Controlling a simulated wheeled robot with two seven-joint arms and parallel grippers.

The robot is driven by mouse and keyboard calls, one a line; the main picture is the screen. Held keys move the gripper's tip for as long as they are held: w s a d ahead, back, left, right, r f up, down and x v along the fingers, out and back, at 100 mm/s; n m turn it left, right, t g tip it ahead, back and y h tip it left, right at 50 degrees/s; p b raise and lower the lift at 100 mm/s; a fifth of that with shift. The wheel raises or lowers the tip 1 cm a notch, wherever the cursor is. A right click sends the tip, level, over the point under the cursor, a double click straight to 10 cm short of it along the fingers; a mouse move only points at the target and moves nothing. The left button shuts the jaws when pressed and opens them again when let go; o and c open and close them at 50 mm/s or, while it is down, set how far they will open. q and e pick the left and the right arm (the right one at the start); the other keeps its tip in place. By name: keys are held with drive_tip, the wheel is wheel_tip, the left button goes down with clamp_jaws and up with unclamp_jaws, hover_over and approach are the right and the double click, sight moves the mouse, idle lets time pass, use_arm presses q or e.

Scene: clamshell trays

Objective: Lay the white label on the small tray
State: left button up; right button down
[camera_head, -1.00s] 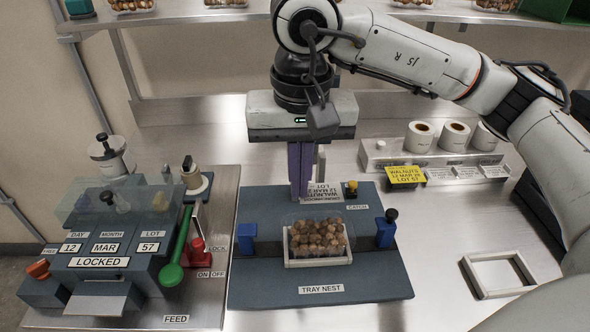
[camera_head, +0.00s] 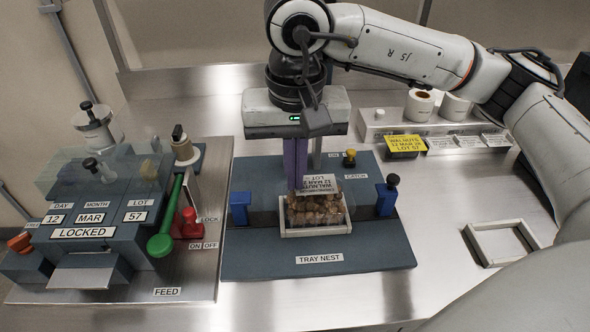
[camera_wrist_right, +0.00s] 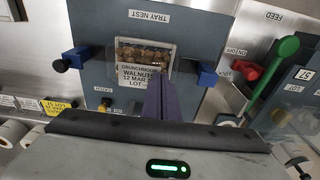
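The small tray (camera_head: 318,218) is a clear clamshell with brown walnuts inside, seated in a white frame on the tray nest. The white label (camera_head: 320,184) has black print with WALNUTS and a date. My right gripper (camera_head: 299,186) has its purple fingers together on the label's edge and holds it over the back part of the tray. In the right wrist view, the label (camera_wrist_right: 138,76) covers the near part of the tray, and walnuts show beyond it. I cannot tell whether the label touches the tray. My left gripper is out of view.
The dark tray nest (camera_head: 320,258) has blue blocks on both sides. A label printer (camera_head: 90,235) marked LOCKED, with a green lever (camera_head: 167,230), stands left. An empty white frame (camera_head: 500,243) lies right.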

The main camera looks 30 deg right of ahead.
drive_tip(key=c, duration=2)
unclamp_jaws()
drive_tip(key=shift+r, duration=0.1)
drive_tip(key=shift+r+p, duration=1.95)
drive_tip(key=shift+r, duration=1.55)
drive_tip(key=shift+f, duration=0.1)
